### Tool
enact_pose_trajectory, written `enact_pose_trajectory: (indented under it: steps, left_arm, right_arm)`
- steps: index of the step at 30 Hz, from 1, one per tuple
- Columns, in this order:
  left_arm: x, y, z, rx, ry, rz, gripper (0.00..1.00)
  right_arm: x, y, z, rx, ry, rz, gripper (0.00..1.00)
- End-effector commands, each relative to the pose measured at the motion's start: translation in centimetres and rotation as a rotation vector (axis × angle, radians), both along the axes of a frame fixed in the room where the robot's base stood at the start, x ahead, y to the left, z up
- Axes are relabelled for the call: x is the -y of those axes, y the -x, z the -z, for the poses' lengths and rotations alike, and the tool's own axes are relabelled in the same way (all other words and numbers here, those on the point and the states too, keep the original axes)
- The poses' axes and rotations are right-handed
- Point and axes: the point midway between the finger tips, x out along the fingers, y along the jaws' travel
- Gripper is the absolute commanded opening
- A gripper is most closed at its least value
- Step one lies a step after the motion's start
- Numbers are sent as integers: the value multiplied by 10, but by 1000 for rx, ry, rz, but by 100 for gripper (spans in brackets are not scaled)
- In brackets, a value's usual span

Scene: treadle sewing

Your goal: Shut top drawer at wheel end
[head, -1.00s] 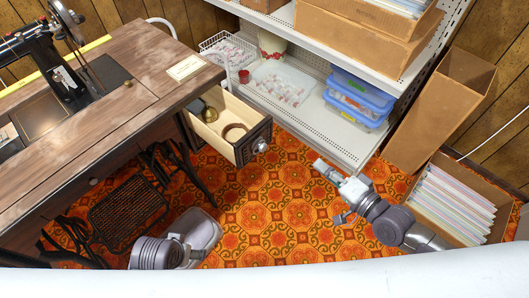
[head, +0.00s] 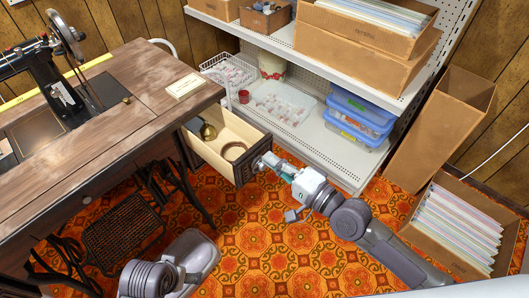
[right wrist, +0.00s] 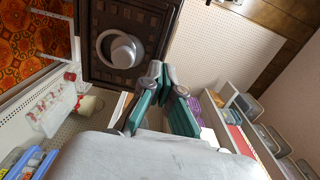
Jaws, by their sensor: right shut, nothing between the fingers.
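The top drawer (head: 224,146) at the wheel end of the wooden sewing table (head: 135,70) stands open, pulled out toward the right. A brass piece and a ring lie in it. Its dark front with a round metal knob (right wrist: 120,48) fills the top of the right wrist view. My right gripper (head: 262,161) is shut and empty, right at the drawer front. In the right wrist view its fingertips (right wrist: 157,72) are just beside the knob, over the front's lower right edge; I cannot tell whether they touch. The gripper hides the knob in the head view. My left gripper is out of view.
The sewing machine handwheel (head: 66,26) is above the table at the left. A white shelf (head: 345,160) with blue plastic boxes (head: 358,118) stands close behind my right arm. A carton of papers (head: 455,228) is at the right. Patterned carpet is clear in the middle.

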Motion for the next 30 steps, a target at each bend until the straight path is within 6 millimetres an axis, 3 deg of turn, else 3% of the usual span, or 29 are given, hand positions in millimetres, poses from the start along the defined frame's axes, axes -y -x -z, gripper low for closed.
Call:
enact_pose_trajectory:
  steps: [7,23,30]
  left_arm:
    - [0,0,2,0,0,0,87]
    - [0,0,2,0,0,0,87]
    - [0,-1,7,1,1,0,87]
  right_arm:
    - [-18,-18,0,1,1,0,0]
    - [-23,-23,0,1,1,0,0]
    - [-47,-47,-2,2,-2,0,0]
